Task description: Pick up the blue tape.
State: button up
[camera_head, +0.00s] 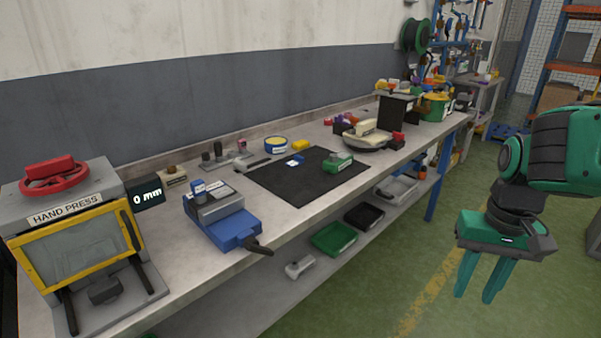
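A round blue object with a pale yellow top (276,145), which looks like the blue tape, lies on the workbench (190,260) near the wall, behind the black mat. Its details are too small to make out. My gripper (477,297) hangs at the right with its green fingers pointing down over the floor, well away from the bench. The fingers are apart with nothing between them.
A black mat (275,182) holds a green device (337,163) and a small blue-and-white item (294,162). A scale (367,140) stands right. The floor (400,265) before the bench is clear.

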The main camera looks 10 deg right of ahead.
aim_at(298, 160)
jog(key=z, duration=1.55)
jog(key=i, duration=1.05)
jog(key=u, duration=2.3)
jog(key=i, duration=1)
jog(key=z, duration=0.1)
